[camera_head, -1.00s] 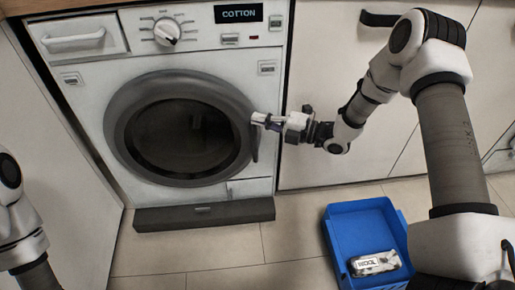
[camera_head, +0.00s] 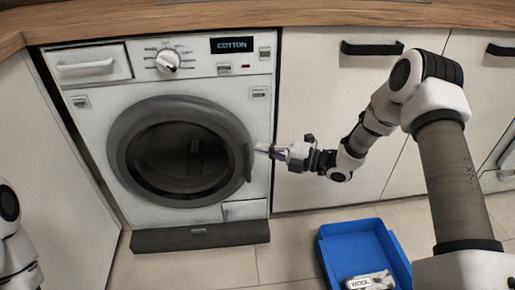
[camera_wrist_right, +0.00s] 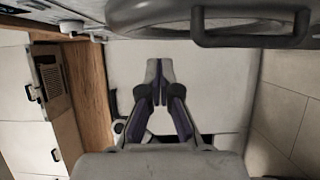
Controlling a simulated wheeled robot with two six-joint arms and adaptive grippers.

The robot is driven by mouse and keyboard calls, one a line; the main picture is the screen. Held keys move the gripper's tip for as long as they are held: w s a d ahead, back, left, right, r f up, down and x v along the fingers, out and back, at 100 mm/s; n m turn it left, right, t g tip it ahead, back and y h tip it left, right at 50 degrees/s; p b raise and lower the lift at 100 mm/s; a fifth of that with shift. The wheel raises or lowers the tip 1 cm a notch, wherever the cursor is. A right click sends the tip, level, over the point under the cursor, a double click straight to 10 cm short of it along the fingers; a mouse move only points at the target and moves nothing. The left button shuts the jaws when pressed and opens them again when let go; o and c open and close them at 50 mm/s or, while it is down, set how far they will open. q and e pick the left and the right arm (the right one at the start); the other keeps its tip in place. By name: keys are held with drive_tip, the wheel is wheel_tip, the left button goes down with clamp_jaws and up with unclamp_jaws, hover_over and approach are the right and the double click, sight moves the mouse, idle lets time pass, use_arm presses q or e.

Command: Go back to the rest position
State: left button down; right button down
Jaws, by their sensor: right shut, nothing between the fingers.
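My right gripper (camera_head: 266,149) is shut and empty, just right of the washing machine's door handle (camera_head: 248,163). In the right wrist view its two fingertips (camera_wrist_right: 158,92) meet, with nothing between them, and the door handle (camera_wrist_right: 252,42) shows above and to the right of them. The washing machine (camera_head: 95,115) has its round door (camera_head: 120,150) closed, and its display reads COTTON. Of my left arm only a part shows at the left edge of the head view; its gripper is out of the picture.
A blue crate (camera_head: 338,258) stands on the floor at the lower right, with a packet marked WOOL (camera_head: 372,281) in it. White cupboards (camera_head: 325,100) with black handles stand right of the machine. A wooden worktop (camera_head: 300,18) runs along the top. Tiled floor (camera_head: 200,270) lies in front.

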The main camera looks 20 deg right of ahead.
drive_tip(key=s+d+p, duration=0.2)
drive_tip(key=s+d, duration=0.1)
drive_tip(key=d, duration=0.3)
drive_tip(key=s+a+f+m+g+h, duration=0.45)
drive_tip(key=s+a+f+m, duration=0.4)
drive_tip(key=a+f, duration=0.75)
drive_tip(key=s+d+f+m+g+h, duration=0.3)
drive_tip(key=s+f+m, duration=0.35)
drive_tip(key=s, duration=0.55)
drive_tip(key=s+d+f+m+g+h, duration=0.1)
drive_tip(key=s+d+m+g+h, duration=0.45)
drive_tip(key=s+m, duration=0.7)
wheel_tip(320, 180, up, 32)
drive_tip(key=t+p, duration=0.1)
drive_tip(key=p, duration=3.1)
drive_tip(key=shift+w+d+p, duration=0.25)
drive_tip(key=shift+d+p, duration=0.1)
drive_tip(key=shift+p, duration=0.05)
